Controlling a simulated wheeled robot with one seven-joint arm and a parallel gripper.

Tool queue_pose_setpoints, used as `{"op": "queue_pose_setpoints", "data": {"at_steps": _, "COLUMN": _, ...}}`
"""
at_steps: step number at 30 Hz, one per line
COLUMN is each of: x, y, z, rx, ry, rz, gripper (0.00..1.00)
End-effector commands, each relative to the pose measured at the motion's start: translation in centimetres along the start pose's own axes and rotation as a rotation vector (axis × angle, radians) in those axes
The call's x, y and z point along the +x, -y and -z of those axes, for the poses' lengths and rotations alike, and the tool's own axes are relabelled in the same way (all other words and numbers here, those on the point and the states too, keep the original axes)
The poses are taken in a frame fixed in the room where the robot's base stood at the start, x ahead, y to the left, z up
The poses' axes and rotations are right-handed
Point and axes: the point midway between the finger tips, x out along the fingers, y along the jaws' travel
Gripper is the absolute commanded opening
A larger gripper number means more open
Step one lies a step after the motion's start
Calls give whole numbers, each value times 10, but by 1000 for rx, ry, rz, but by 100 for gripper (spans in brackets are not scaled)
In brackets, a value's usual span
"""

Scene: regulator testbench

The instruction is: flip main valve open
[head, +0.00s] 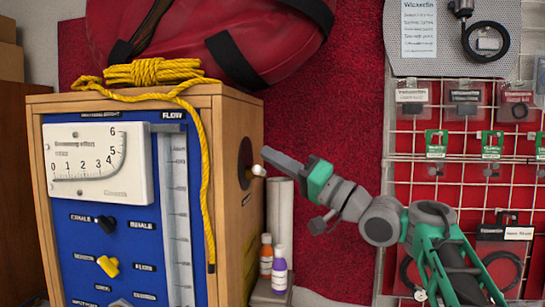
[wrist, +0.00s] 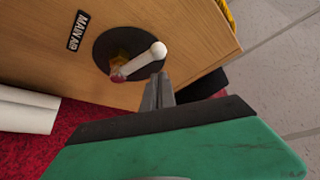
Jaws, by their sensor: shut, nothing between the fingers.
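The main valve is on the right side of the wooden testbench box (head: 233,220). In the wrist view its lever (wrist: 140,61) is white with a round white knob and a reddish end, on a dark round plate (wrist: 112,45) beside a black "MAIN" label (wrist: 77,31). In the head view the white knob (head: 258,170) shows beside the fingers. My gripper (head: 272,155) is shut and empty. In the wrist view the fingertips (wrist: 158,78) are just below the lever near its knob; I cannot tell whether they touch it.
Orange (head: 266,256) and purple-capped (head: 280,270) bottles and white rolls (head: 282,215) stand beside the box. A pegboard grid (head: 460,140) with hanging packets is at right.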

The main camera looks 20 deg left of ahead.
Motion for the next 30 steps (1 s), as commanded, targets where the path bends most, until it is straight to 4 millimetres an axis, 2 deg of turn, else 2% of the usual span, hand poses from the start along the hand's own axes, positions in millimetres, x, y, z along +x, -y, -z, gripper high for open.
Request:
{"op": "queue_pose_setpoints", "data": {"at_steps": 1, "x": 7, "y": 11, "z": 17, "rx": -2, "ry": -2, "rz": 0, "gripper": 0}}
{"op": "queue_pose_setpoints", "data": {"at_steps": 2, "x": 8, "y": 13, "z": 22, "rx": -3, "ry": -2, "rz": 0, "gripper": 0}}
{"op": "queue_pose_setpoints", "data": {"at_steps": 4, "x": -10, "y": 2, "z": 16, "rx": -4, "ry": -6, "rz": -4, "gripper": 0}}
{"op": "queue_pose_setpoints", "data": {"at_steps": 12, "x": -67, "y": -7, "z": 16, "rx": -6, "ry": -5, "rz": -1, "gripper": 0}}
{"op": "queue_pose_setpoints", "data": {"at_steps": 16, "x": -85, "y": -9, "z": 17, "rx": -5, "ry": -4, "rz": 1, "gripper": 0}}
{"op": "queue_pose_setpoints", "data": {"at_steps": 20, "x": -93, "y": -10, "z": 18, "rx": -5, "ry": -4, "rz": 2, "gripper": 0}}
{"op": "queue_pose_setpoints", "data": {"at_steps": 30, "x": -93, "y": -9, "z": 19, "rx": -5, "ry": -3, "rz": 3, "gripper": 0}}
